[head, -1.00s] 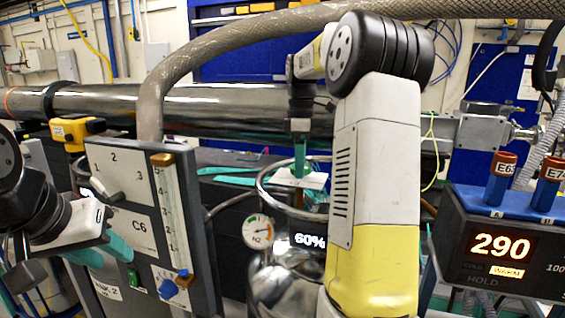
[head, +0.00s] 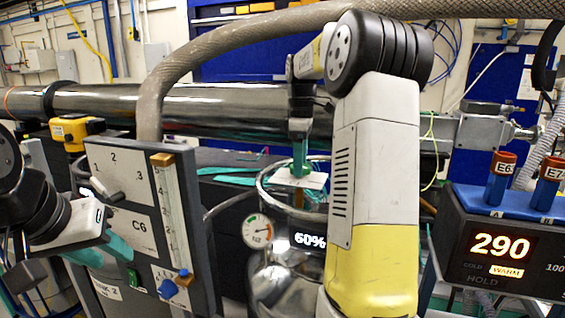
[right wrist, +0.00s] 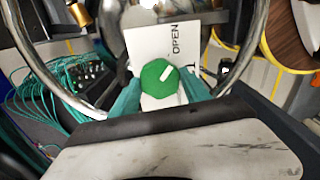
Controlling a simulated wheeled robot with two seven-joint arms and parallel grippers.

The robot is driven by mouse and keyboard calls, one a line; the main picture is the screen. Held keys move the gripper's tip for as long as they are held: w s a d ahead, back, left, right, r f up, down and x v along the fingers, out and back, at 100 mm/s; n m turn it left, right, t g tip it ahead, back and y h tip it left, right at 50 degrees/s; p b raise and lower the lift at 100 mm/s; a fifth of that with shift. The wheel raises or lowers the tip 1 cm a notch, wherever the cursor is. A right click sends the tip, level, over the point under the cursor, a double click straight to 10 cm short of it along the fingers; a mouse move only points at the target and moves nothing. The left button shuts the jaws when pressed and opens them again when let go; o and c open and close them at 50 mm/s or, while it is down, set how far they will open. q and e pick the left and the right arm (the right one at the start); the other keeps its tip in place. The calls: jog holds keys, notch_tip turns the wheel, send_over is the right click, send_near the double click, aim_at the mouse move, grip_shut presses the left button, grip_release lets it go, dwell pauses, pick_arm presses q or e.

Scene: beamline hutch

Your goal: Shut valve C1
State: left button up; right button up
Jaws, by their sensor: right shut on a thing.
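In the right wrist view a green faceted knob (right wrist: 160,78) with a white line sits over a white card (right wrist: 150,45) marked OPEN. My right gripper (right wrist: 165,92) is shut on the knob, one teal finger on each side. In the head view my right gripper (head: 300,155) points down at the card (head: 302,180) above a shiny vessel (head: 275,285). I see no C1 label. My left gripper (head: 105,250) is beside the C6 panel (head: 125,205); its jaw gap is unclear.
A metal ring (head: 265,190) surrounds the vessel top, close to my right fingers. An N2 gauge (head: 257,231) and a 60% display (head: 309,241) are at the vessel. A controller reading 290 (head: 500,245) stands right. A thick hose (head: 190,55) arches overhead.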

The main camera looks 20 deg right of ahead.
jog(key=m, duration=1)
jog(key=shift+m, duration=0.4)
jog(key=m, duration=1)
jog(key=shift+w+m, duration=0.1)
jog(key=shift+m, duration=0.3)
jog(key=o, duration=1.4)
jog(key=shift+r, duration=3.9)
